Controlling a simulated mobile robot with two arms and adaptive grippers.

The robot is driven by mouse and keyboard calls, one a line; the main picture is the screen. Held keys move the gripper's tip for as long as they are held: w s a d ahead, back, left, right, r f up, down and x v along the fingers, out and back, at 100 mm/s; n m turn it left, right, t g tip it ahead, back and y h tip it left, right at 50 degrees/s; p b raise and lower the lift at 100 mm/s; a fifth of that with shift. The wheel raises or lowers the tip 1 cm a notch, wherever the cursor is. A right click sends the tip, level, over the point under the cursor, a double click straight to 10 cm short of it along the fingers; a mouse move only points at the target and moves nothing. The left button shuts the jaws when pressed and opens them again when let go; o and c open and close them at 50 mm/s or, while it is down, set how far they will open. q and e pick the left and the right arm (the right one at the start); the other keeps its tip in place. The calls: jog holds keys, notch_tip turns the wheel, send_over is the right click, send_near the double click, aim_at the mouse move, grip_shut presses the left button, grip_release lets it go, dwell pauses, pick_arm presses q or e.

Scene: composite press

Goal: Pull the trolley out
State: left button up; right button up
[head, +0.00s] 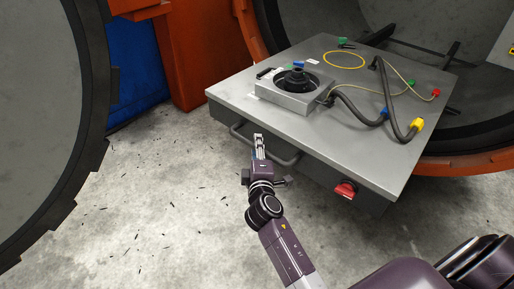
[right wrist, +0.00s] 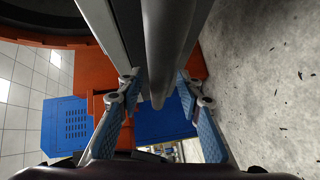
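The trolley (head: 390,155) is a grey flat-topped cart standing partly inside the round opening of the press. Its dark bar handle (head: 284,161) runs along the near front side. My right gripper (head: 258,143) is at the handle, near the middle of the bar. In the right wrist view, the grey handle bar (right wrist: 166,45) runs between the two blue-padded fingers of the right gripper (right wrist: 158,88). The fingers are apart, with a gap beside the bar, so they look open around it. My left gripper is not in view.
On the trolley top are a square fixture (head: 290,92) with a black part, dark hoses (head: 357,112) and coloured connectors. A red knob (head: 345,190) is on the front. The round press door (head: 45,110) stands open at left.

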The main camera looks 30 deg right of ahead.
jog(key=v, duration=0.7)
jog(key=shift+s, duration=0.25)
jog(key=shift+a, duration=0.1)
